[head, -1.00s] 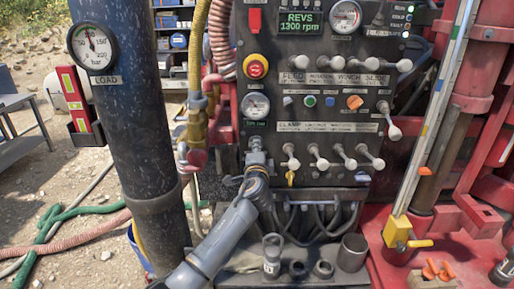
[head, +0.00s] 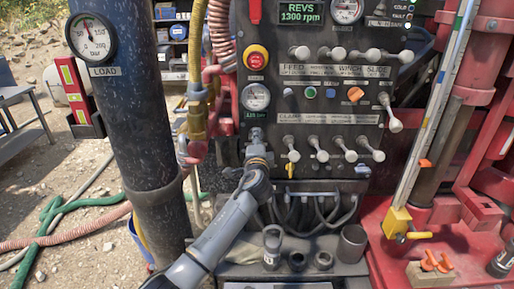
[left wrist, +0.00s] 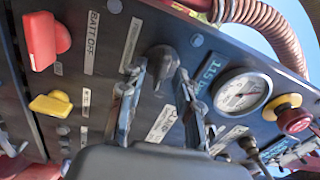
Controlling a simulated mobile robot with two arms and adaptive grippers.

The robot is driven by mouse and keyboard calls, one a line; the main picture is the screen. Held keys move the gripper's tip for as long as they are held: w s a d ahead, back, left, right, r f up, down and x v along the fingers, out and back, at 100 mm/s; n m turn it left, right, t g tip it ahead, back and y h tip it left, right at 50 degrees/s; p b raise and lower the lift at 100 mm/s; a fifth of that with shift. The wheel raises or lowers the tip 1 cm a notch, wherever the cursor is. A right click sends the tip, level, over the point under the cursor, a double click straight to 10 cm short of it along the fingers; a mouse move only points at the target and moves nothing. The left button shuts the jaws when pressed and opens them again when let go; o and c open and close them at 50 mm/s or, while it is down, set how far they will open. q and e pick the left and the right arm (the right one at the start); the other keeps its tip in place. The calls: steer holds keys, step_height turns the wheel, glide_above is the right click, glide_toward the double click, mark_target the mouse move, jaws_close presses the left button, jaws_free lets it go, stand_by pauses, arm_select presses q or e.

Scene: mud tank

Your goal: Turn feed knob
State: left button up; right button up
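A dark grey knob (left wrist: 163,60) on the black control panel shows in the left wrist view, between my left gripper's two fingertips. I cannot read its label fully. My left gripper (left wrist: 161,78) is open, with one finger on each side of the knob; whether the pads touch it is unclear. In the head view my left gripper (head: 257,150) is at the panel's lower left, just below a round gauge (head: 255,97) and a small green display. There it mostly hides the knob. My right gripper is not in view.
A red stop button (head: 256,57) sits above the gauge. Rows of white-tipped levers (head: 321,156) stick out to the right. A red knob (left wrist: 43,37) and a yellow knob (left wrist: 52,103) are nearby. Hoses (head: 195,80) and a dark column (head: 130,130) stand left.

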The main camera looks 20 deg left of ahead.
arm_select(q)
steer(key=v, duration=1.1)
steer(key=shift+s, duration=0.35)
steer(key=shift+d, duration=0.1)
